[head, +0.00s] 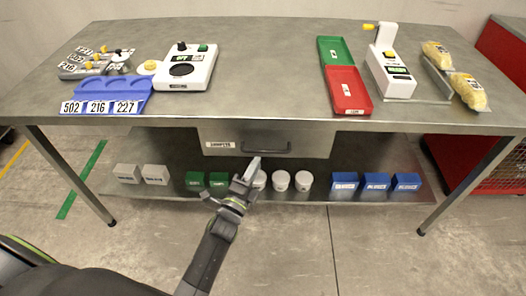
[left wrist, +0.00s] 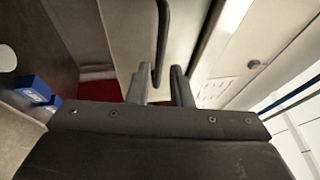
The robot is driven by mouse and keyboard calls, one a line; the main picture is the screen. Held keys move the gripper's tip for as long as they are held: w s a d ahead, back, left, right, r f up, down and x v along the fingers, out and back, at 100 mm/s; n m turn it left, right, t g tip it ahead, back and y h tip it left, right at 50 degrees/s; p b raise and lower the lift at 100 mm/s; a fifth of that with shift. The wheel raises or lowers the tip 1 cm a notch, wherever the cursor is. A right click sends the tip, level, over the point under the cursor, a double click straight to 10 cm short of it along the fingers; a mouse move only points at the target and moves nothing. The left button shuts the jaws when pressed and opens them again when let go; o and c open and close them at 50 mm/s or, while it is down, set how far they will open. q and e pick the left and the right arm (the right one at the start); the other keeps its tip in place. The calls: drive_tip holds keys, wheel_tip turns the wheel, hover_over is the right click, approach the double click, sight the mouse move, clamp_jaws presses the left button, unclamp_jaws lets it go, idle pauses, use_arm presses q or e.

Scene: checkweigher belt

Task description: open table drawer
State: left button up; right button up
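The table drawer (head: 222,137) hangs under the tabletop, a grey front with a white label at its left; it looks shut. Its dark bar handle (head: 268,152) is at the middle of the front. My left gripper (head: 249,170) is just below and left of the handle in the head view. In the left wrist view the gripper (left wrist: 160,82) has its two fingers apart and nothing held between them. The handle (left wrist: 162,35) runs down toward the gap between the fingertips; whether it touches them I cannot tell. My right gripper is not in view.
The lower shelf (head: 318,188) holds white jars (head: 281,181), green boxes (head: 194,180), blue boxes (head: 375,182) and pale boxes (head: 127,173). On the tabletop (head: 270,60) are a scale (head: 187,66), a blue rack (head: 105,92) and red and green trays (head: 347,90).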

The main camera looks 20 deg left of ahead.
sight(263, 152)
use_arm(q)
drive_tip(key=x, duration=0.6)
drive_tip(key=shift+b, duration=0.4)
clamp_jaws()
